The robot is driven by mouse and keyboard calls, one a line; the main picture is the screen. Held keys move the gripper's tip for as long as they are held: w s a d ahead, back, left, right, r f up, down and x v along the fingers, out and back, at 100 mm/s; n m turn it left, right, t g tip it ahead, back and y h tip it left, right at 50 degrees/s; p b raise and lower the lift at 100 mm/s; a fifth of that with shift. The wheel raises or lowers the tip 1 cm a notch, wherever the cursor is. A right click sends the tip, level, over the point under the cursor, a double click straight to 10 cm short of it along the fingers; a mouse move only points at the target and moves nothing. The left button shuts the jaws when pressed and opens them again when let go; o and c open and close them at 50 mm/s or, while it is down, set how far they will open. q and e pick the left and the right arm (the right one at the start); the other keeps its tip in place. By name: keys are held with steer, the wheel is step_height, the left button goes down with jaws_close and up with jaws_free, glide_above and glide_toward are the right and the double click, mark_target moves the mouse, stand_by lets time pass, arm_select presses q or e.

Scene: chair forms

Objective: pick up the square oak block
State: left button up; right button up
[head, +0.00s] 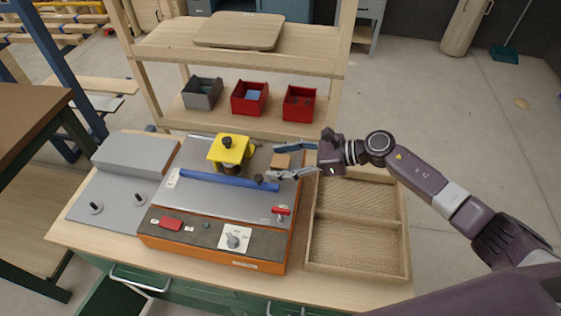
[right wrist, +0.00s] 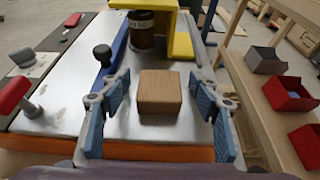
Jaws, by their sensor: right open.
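The square oak block (head: 281,161) lies on the grey metal top of an orange-sided machine (head: 225,201), near its right edge. My right gripper (head: 280,162) is open, with one finger on the far side of the block and one on the near side. In the right wrist view the block (right wrist: 160,91) sits between the two blue-padded fingers (right wrist: 160,110), with a gap on each side. My left gripper is not in view.
A blue bar (head: 215,182) with a dark knob and a yellow bracket (head: 230,149) stand close left of the block. A divided wooden tray (head: 357,232) lies right of the machine. Red and grey bins (head: 250,97) sit on the shelf behind.

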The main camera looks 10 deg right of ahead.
steer(key=c, duration=1.2)
steer(key=shift+c, duration=0.2)
steer(key=shift+r, duration=0.15)
